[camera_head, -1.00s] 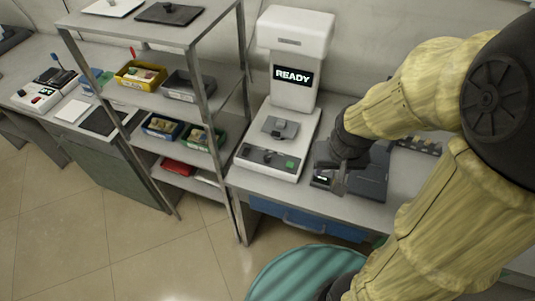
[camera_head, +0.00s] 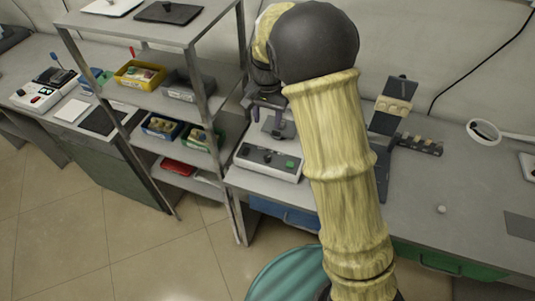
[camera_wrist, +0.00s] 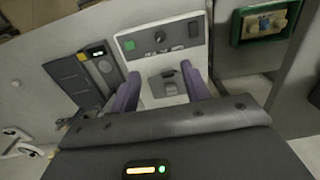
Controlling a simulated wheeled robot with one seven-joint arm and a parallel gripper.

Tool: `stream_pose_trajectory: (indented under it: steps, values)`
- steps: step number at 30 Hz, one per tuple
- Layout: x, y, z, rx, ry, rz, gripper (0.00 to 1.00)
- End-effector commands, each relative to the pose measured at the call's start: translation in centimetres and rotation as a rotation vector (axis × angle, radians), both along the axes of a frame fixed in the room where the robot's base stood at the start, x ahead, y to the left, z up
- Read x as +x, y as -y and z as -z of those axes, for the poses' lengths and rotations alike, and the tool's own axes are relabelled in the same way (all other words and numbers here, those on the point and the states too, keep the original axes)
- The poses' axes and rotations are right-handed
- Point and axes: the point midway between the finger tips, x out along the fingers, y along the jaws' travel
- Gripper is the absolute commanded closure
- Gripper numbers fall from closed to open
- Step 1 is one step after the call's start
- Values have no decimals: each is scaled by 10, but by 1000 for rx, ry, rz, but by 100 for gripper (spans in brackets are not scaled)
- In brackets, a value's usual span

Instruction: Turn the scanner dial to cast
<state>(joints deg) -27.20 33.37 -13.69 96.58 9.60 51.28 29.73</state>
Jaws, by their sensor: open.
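The white scanner (camera_head: 268,172) stands on the bench right of the shelf rack; my arm hides its upper part and screen in the head view. Its front panel (camera_wrist: 181,33) shows in the wrist view with a small dark dial (camera_wrist: 160,37) at the middle and a green button (camera_wrist: 129,45) to one side. The dial's labels and setting are too small to read. My gripper (camera_wrist: 160,88) is open, its purple fingers over the scanner bed either side of a grey piece (camera_wrist: 168,84). It also shows in the head view (camera_head: 270,122), apart from the dial.
A metal shelf rack (camera_head: 222,118) with several small bins stands close left of the scanner. A dark device (camera_wrist: 72,74) with a small display sits beside the scanner. A green bin (camera_wrist: 238,27) shows at upper right in the wrist view.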

Motion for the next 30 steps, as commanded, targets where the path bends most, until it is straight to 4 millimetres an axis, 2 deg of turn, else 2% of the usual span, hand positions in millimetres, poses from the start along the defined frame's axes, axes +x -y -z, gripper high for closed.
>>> stream_pose_trajectory:
  steps: [6, 11, 30]
  values:
    - [0, 0, 3, 0, 0, -1, 53]
    - [0, 1, 17, 0, -2, 0, 53]
    - [-1, 1, 127, -1, -3, -1, 53]
